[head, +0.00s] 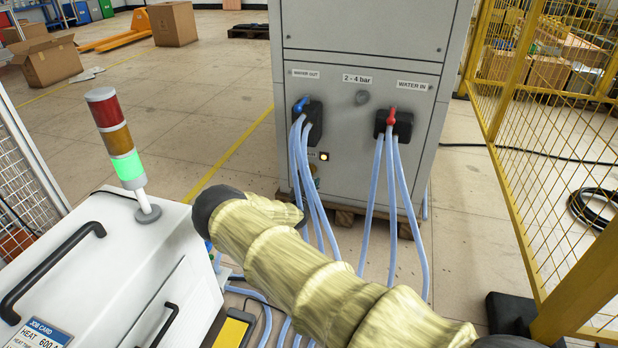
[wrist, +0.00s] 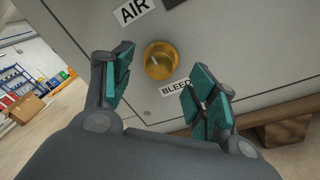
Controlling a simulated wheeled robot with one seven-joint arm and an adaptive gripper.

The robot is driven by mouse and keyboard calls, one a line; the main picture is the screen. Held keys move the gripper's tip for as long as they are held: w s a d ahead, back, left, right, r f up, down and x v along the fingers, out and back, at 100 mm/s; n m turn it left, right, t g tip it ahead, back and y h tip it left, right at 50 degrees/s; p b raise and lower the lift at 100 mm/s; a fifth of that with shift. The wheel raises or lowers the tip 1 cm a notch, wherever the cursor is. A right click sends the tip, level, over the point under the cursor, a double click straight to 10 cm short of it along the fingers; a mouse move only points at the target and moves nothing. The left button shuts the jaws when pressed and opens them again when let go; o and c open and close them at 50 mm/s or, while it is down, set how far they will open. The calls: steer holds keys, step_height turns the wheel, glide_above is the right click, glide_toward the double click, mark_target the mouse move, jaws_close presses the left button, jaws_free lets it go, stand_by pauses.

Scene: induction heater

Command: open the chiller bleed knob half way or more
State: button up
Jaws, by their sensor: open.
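The chiller bleed knob (wrist: 160,60) is a round brass-yellow knob on the grey panel, with a light slot-like mark on its face. The BLEED label (wrist: 175,86) is just below it in the wrist view. My gripper (wrist: 165,85) is open, with teal pads on both fingers. The knob shows between and beyond the fingertips, and I see no contact. In the head view my arm, in a yellowish sleeve, reaches to the low part of the chiller (head: 360,120). The knob is not clearly visible there, and my gripper is hidden behind the arm.
Blue hoses (head: 305,175) hang from the WATER OUT block, and more hoses (head: 392,190) hang from the WATER IN block with a red handle. A white cabinet (head: 120,260) with a signal tower (head: 115,140) stands left. A yellow mesh fence (head: 545,110) stands right.

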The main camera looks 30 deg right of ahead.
mark_target(309, 172)
steer(key=shift+b+x, duration=0.5)
steer(key=shift+x, duration=1.4)
steer(key=c, duration=1)
